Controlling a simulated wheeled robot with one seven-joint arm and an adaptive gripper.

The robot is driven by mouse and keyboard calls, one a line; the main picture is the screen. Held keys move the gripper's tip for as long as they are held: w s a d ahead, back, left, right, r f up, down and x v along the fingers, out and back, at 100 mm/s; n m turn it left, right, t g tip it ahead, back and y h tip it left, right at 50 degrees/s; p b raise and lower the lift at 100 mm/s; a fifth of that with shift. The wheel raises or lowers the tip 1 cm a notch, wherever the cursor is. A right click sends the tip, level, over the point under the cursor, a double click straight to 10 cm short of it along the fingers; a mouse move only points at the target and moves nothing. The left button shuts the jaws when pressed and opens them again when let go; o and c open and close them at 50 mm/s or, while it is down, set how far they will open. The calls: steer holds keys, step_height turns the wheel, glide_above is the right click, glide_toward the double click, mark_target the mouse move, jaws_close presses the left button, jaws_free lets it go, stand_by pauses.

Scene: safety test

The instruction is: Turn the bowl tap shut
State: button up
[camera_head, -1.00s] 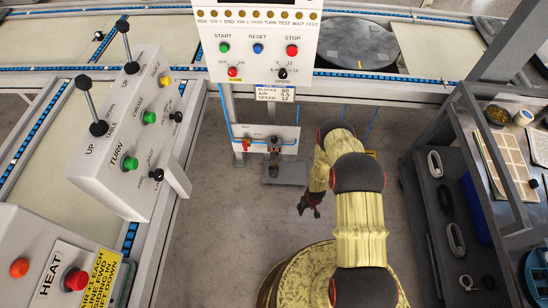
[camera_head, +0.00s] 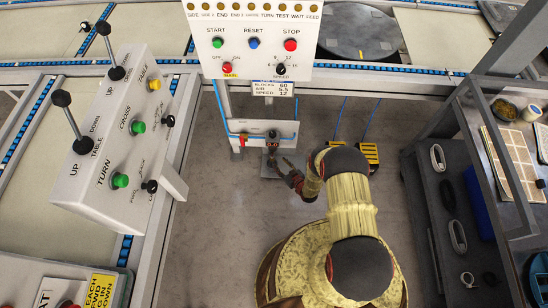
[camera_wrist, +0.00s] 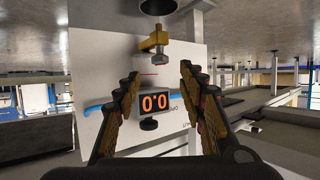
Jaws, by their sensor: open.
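The brass bowl tap (camera_wrist: 153,43) shows at the top of the wrist view, with a bolt-like end and a dark round cylinder beyond it. It stands in front of a white panel (camera_wrist: 88,75), which carries an orange 0.0 display (camera_wrist: 154,102) and a black knob (camera_wrist: 149,124). My gripper (camera_wrist: 160,74) is open and empty. Its fingers lie left and right of the tap's line, with no contact visible. In the head view my gripper (camera_head: 284,170) is low in front of the small white panel (camera_head: 260,128); the tap is too small to tell there.
A control box (camera_head: 125,140) with levers stands left, and a button panel (camera_head: 253,45) stands above the small panel. A red-handled valve (camera_head: 243,140) and blue hose sit on the small panel. A dark shelf cart (camera_head: 455,200) stands right.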

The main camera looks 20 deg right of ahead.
mark_target(273, 157)
steer(key=b+x, duration=0.3)
steer(key=x, duration=0.4)
steer(key=shift+f, duration=0.15)
steer(key=shift+w, duration=0.1)
steer(key=shift+c, duration=0.4)
jaws_close()
